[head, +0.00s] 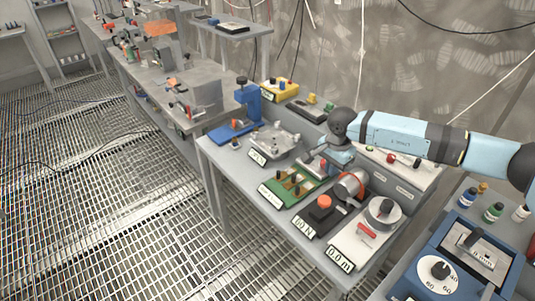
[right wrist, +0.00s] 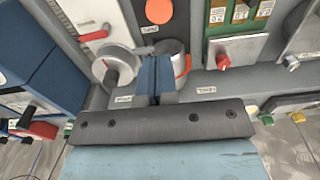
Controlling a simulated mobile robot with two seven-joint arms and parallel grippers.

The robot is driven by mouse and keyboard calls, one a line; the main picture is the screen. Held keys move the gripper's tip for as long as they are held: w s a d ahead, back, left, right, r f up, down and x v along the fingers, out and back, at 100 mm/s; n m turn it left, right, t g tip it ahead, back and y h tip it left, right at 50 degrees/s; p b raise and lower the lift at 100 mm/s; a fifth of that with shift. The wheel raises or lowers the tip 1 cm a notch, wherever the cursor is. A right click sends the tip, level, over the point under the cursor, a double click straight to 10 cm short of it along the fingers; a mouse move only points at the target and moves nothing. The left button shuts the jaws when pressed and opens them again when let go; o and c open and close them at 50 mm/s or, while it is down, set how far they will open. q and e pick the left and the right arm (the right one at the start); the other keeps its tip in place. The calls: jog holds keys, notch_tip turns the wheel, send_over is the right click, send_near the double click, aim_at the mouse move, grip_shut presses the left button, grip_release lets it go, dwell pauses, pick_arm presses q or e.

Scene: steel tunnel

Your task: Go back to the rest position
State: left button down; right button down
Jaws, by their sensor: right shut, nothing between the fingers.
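My right arm reaches in from the right in the head view. Its gripper (head: 325,166) points down over the table of devices, near the back of the green board (head: 288,186). In the right wrist view the two blue fingers (right wrist: 156,78) are pressed together with nothing between them. They are in front of a metal cylinder (right wrist: 172,58) there; whether they touch it I cannot tell. My left gripper is not in view.
A black box with an orange button (head: 324,202), a white dial device (head: 381,212) and a blue clamp stand (head: 241,112) stand on the grey table (head: 222,160). A blue dial box (head: 438,272) and small bottles (head: 494,212) are at the right. The grated floor (head: 110,215) at left is open.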

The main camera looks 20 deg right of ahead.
jog(key=s+a+f+m+y, duration=0.1)
jog(key=s+a+y, duration=0.2)
jog(key=a, duration=0.4)
jog(key=s+a+f+m+g+y, duration=0.1)
jog(key=s+a+f+m+y, duration=0.15)
jog(key=a, duration=0.45)
jog(key=s+a+f+m+y, duration=0.1)
jog(key=s+a+y, duration=0.2)
jog(key=a, duration=0.4)
jog(key=s+a+r+m+t+y+p, duration=0.1)
jog(key=s+a+r+m+t+y, duration=0.15)
jog(key=a+m+y, duration=0.35)
jog(key=s+a+r+m+t+y, duration=0.2)
jog(key=a+r+m+t+y, duration=0.15)
jog(key=m, duration=0.35)
jog(key=s+d+f+n+t+h, duration=0.2)
jog(key=s+d+f+n+h, duration=0.2)
jog(key=n, duration=0.7)
jog(key=s+d+f+n+t+h+p, duration=0.1)
jog(key=s+d+f+n+h, duration=0.4)
jog(key=n, duration=0.6)
jog(key=s+d+f+n+t+h, duration=0.3)
jog(key=f+n, duration=0.5)
jog(key=n, duration=0.4)
jog(key=s+d+h, duration=0.1)
jog(key=s+h, duration=0.1)
jog(key=s, duration=0.1)
jog(key=shift+d+h, duration=0.25)
jog(key=shift+h, duration=0.15)
